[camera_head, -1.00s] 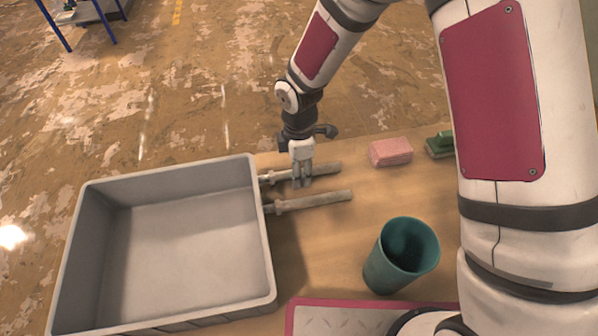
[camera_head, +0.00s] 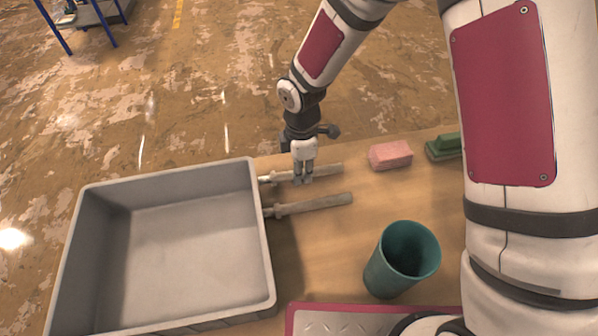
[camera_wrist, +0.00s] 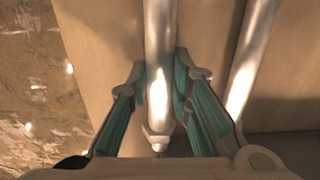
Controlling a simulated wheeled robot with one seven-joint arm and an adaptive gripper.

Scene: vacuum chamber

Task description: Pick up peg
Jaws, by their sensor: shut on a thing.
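Two grey metal pegs lie side by side on the wooden table, just right of the grey bin. My gripper (camera_head: 303,178) points down over the far peg (camera_head: 328,170) and is shut on it. In the wrist view, the far peg (camera_wrist: 158,60) runs between the two fingers (camera_wrist: 160,88), with its narrow tip towards the palm. The near peg (camera_head: 318,203) lies apart from the gripper, closer to the camera. It also shows in the wrist view (camera_wrist: 246,62), right of the fingers. I cannot tell whether the held peg is clear of the table.
The grey bin (camera_head: 262,240) stands empty at the left, close to the peg ends. A pink sponge (camera_head: 390,155) and a green brush (camera_head: 443,147) lie to the right. A teal cup (camera_head: 402,260) stands at the front, by a red-edged plate (camera_head: 370,307).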

